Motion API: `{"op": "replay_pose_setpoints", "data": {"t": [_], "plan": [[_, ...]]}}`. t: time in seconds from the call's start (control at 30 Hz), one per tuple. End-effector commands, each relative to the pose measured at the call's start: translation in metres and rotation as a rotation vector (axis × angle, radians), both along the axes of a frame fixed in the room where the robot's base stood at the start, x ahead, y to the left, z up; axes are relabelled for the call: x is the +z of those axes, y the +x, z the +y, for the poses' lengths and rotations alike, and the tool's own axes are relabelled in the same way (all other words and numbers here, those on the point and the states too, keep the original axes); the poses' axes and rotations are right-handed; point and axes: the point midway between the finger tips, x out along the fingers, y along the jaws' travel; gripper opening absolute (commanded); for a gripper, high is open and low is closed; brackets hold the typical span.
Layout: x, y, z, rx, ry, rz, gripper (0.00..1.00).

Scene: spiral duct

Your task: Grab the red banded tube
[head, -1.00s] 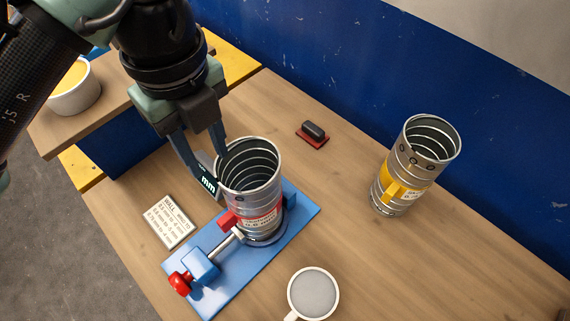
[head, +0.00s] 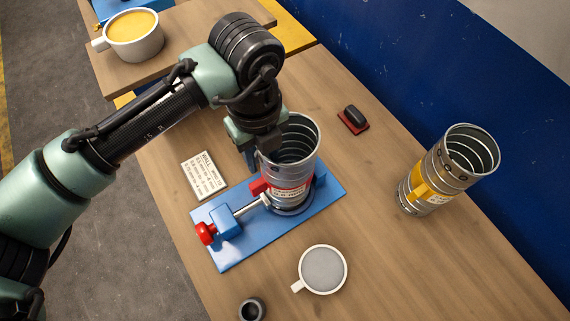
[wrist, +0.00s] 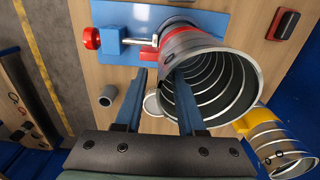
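The red banded tube (head: 300,172) is a grey ribbed metal duct with a red band and white label. It stands upright, mouth up, on a blue clamp stand (head: 232,256) with a red knob (head: 205,233). In the wrist view its open mouth (wrist: 222,92) shows at the centre right. My gripper (wrist: 160,74) is open and empty at the tube's rim. One finger overlaps the tube's mouth and the other is outside, with the near wall between them. I see a gap on the outer side. In the head view the fingertips are partly hidden.
A mug with grey contents (head: 323,269), a small dark cup (head: 252,309), a printed card (head: 204,174) and a black-and-red block (head: 353,120) lie around. A blue wall (head: 440,75) runs behind.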

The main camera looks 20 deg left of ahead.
Motion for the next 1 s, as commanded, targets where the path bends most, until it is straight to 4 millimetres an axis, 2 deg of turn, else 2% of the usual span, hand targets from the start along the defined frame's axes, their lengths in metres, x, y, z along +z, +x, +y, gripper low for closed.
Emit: {"op": "replay_pose_setpoints", "data": {"t": [0.13, 0.37, 0.6, 1.0], "plan": [[-0.013, 0.000, 0.000, -0.001, 0.000, 0.001, 0.39], [-0.016, 0.000, 0.000, -0.001, 0.001, 0.001, 0.39], [-0.015, 0.000, 0.000, -0.001, 0.001, 0.001, 0.00], [-0.015, 0.000, 0.000, -0.001, 0.001, 0.001, 0.00]]}}
